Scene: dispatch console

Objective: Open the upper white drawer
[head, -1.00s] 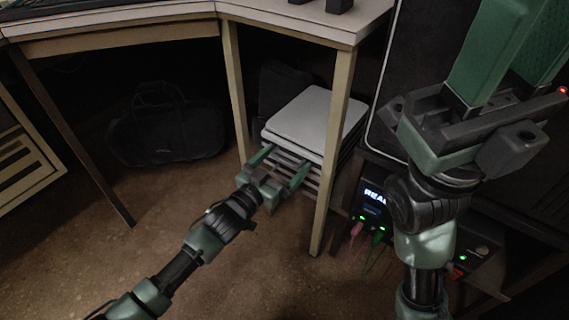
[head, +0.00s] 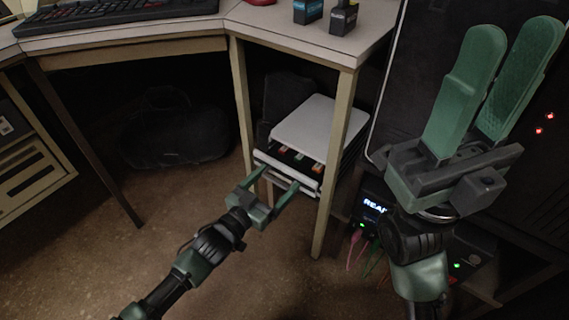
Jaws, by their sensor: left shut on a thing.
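The white drawer unit (head: 318,122) stands under the desk between two wooden legs. Its upper white drawer (head: 287,171) is pulled out toward me, and small coloured items show inside it. My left gripper (head: 274,178) is at the drawer's front edge, its two green fingers on the front and shut on the drawer. The exact contact at the fingertips is hard to see. My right gripper (head: 508,85) is raised at the right, its two green fingers pointing up with a gap between them, empty.
A desk leg (head: 333,170) stands just right of the drawer. A dark bag (head: 170,130) lies on the floor at left. A device with cables (head: 372,215) is at right.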

